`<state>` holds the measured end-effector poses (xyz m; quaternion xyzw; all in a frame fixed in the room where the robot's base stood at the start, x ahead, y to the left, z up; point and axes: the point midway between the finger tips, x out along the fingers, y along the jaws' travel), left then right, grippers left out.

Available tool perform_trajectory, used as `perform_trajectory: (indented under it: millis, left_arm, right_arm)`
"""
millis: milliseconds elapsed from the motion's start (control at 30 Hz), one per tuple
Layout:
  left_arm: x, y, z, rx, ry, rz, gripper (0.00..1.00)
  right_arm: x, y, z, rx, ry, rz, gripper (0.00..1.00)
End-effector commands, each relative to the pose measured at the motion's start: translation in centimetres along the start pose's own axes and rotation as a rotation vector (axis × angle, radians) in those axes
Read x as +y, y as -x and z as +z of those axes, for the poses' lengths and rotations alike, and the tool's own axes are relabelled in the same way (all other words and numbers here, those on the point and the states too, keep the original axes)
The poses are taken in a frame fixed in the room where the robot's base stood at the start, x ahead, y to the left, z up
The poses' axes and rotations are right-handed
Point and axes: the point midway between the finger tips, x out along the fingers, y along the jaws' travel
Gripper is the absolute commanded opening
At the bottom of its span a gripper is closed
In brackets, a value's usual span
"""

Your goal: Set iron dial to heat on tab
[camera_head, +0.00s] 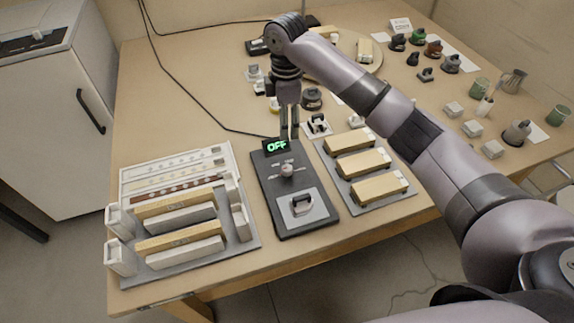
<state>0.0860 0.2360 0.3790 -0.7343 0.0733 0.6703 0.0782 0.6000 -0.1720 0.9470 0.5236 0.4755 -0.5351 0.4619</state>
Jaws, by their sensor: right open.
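A dark iron station (263,200) lies on the bench, with a small tilted display (276,147) at its back that reads "OFF" in green. A small grey dial (287,170) sits on its upper half, with tiny unreadable marks around it. A silver plate with a dark handle-shaped part (300,205) is on its lower half. My right gripper (289,135) points down beside the right end of the display, behind the dial and apart from it. Its two thin fingers are open with a gap and nothing between them. My left gripper is not in view.
A grey tray (250,243) with cream and grey bars stands left of the station. Another tray (348,190) with 3 tan blocks is close on the right. Small objects crowd the back, with mugs (479,86) at the right. My right arm crosses the right side.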

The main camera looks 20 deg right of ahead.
Motion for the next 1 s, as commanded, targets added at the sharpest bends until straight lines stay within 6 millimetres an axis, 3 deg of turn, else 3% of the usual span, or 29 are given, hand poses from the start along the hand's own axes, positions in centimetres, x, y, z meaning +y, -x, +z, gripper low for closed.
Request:
perform_trajectory:
  millis: [167,700,1000]
  left_arm:
    - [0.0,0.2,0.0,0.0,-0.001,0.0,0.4]
    - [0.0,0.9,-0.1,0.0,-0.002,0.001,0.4]
    - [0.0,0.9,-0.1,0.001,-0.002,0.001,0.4]
  right_arm:
    - [0.0,-1.5,0.1,-0.002,0.0,-0.004,0.46]
    - [0.0,-13.0,0.1,-0.002,-0.001,-0.004,0.46]
    - [0.0,-16.8,0.0,-0.001,-0.001,-0.001,0.46]
